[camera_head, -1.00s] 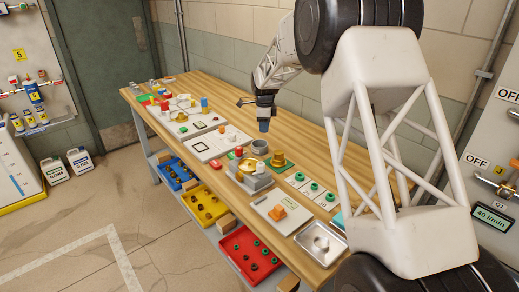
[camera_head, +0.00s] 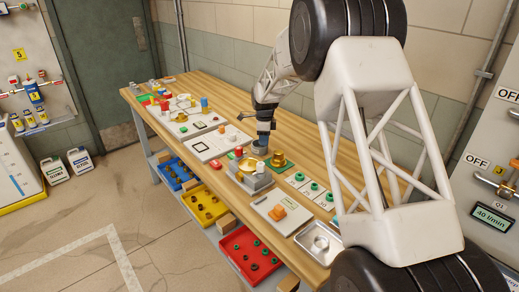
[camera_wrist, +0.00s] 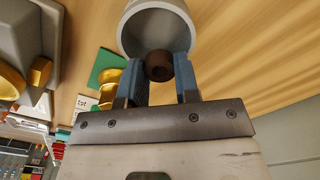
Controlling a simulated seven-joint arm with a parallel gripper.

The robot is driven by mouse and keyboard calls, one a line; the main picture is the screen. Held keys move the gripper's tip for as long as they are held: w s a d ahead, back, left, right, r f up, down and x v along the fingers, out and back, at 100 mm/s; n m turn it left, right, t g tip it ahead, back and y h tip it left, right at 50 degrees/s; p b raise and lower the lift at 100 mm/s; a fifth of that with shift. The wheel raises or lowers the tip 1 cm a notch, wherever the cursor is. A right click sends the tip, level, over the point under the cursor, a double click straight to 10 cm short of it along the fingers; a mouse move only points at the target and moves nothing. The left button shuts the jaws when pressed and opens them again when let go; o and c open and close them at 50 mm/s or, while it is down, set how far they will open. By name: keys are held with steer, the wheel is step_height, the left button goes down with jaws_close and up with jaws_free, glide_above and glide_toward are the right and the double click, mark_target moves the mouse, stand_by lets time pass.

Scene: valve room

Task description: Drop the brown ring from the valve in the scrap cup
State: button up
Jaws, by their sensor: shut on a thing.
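The brown ring (camera_wrist: 158,66) is held between the blue fingertips of my gripper (camera_wrist: 158,78) in the wrist view. The scrap cup, a grey round cup (camera_wrist: 130,35), is right at the fingertips, and the ring shows against its open mouth. I cannot tell whether the ring is inside the rim or just above it. In the head view my gripper (camera_head: 262,140) is directly over the cup (camera_head: 259,150) and hides part of it. The brass valve (camera_head: 252,165) sits in its grey block, left of and nearer than the cup.
A brass part on a green square (camera_head: 278,160) stands close right of the cup. Bare wooden bench (camera_head: 305,145) lies behind the cup.

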steer(key=o, duration=0.9)
steer(key=shift+o, duration=0.2)
step_height(320, 180, up, 8)
steer(key=shift+f, duration=0.15)
stand_by(0.4)
stand_by(0.4)
